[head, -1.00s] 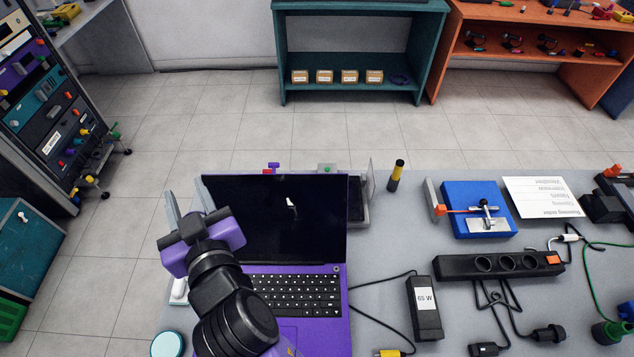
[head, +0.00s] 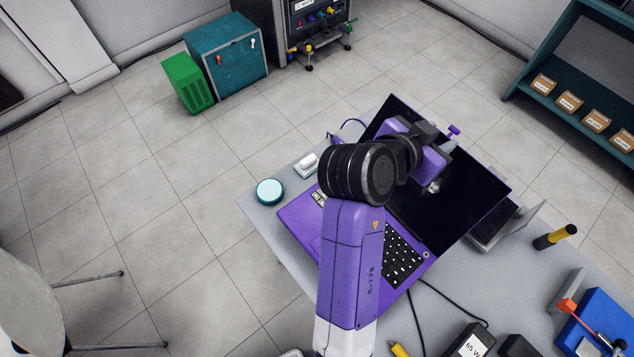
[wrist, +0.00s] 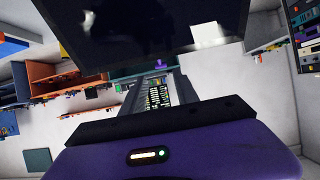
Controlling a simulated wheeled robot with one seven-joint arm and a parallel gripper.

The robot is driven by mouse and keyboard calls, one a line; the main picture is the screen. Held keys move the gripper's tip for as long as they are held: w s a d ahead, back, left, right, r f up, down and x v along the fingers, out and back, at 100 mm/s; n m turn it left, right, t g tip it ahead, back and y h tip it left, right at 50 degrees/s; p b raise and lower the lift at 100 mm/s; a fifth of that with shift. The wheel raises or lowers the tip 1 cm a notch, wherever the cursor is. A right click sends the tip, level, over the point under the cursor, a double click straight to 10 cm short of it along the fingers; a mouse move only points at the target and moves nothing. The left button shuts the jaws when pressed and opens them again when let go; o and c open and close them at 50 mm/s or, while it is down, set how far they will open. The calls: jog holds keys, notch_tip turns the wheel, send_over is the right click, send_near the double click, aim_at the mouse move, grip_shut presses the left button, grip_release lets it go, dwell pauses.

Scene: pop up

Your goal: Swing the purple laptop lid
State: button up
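The purple laptop (head: 300,222) sits on the grey table with its lid (head: 478,192) open, the black screen leaning back. My gripper (head: 432,142) is at the upper part of the lid, and my arm hides part of the screen and keyboard. In the wrist view the dark screen (wrist: 140,28) fills the top, just beyond my gripper (wrist: 158,82). The two grey fingers look apart with nothing held between them. I cannot tell whether they touch the lid.
A round teal-topped object (head: 269,191) and a small white object (head: 306,166) lie left of the laptop. A black-and-yellow cylinder (head: 555,237), a blue device (head: 603,325) and a 65 W adapter (head: 470,342) with cables are to the right.

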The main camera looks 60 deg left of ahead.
aim_at(453, 131)
jog(key=b+x, duration=0.5)
jog(key=x, duration=0.3)
jog(key=shift+a+f, duration=0.1)
jog(key=shift+s, duration=0.15)
jog(key=c, duration=0.3)
grip_shut()
jog(key=shift+s+r+p, duration=0.85)
jog(key=shift+r+p, duration=0.05)
jog(key=shift+p, duration=0.1)
jog(key=shift+d+p+v, duration=0.2)
jog(key=shift+p+v, duration=1.35)
jog(key=shift+v, duration=0.85)
jog(key=f+p+v, duration=0.1)
jog(key=p+v, duration=0.2)
jog(key=v, duration=0.3)
jog(key=shift+s+d, duration=0.15)
jog(key=shift+s, duration=0.35)
